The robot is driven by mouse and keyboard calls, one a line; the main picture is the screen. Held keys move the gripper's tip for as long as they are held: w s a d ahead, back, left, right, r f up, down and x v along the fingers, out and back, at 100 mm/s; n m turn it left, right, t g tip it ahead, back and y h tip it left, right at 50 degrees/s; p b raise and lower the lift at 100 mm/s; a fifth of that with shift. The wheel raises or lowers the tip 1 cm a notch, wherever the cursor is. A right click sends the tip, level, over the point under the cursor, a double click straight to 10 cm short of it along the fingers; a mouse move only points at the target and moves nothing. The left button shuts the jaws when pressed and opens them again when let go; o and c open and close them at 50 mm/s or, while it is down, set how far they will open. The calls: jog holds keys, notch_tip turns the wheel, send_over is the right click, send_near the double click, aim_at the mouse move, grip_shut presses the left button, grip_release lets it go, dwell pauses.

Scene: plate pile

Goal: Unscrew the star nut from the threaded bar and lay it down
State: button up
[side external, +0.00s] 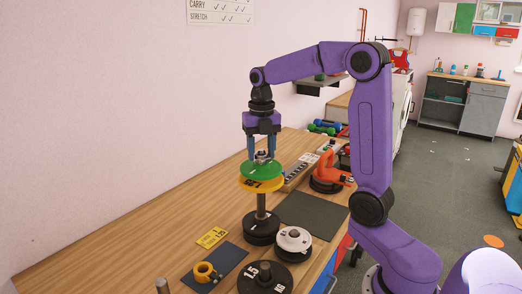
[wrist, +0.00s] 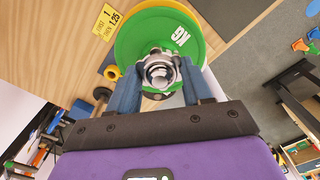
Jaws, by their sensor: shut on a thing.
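My gripper (side external: 262,155) points down over the top of the upright threaded bar (side external: 261,204). It is shut on the silver star nut (wrist: 160,71), with one blue finger on each side in the wrist view. The nut (side external: 261,156) shows small and partly hidden between the fingers in the side view. A green plate (side external: 262,170) lies just under the nut, on top of a yellow plate (side external: 250,185). Both are around the upper bar. Whether the nut touches the green plate is unclear. Black plates (side external: 261,231) sit at the bar's foot.
A black 1.5 kg plate (side external: 265,278) and a pale grey plate (side external: 294,238) lie in front. An orange object (side external: 328,175) stands behind right. Bare wood (side external: 130,240) is free at left.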

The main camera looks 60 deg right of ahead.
jog(key=n, duration=0.4)
jog(key=shift+s+d, duration=0.1)
jog(key=shift+s, duration=0.15)
jog(key=o, duration=0.9)
jog(key=shift+o, duration=0.7)
jog(key=shift+w, duration=0.1)
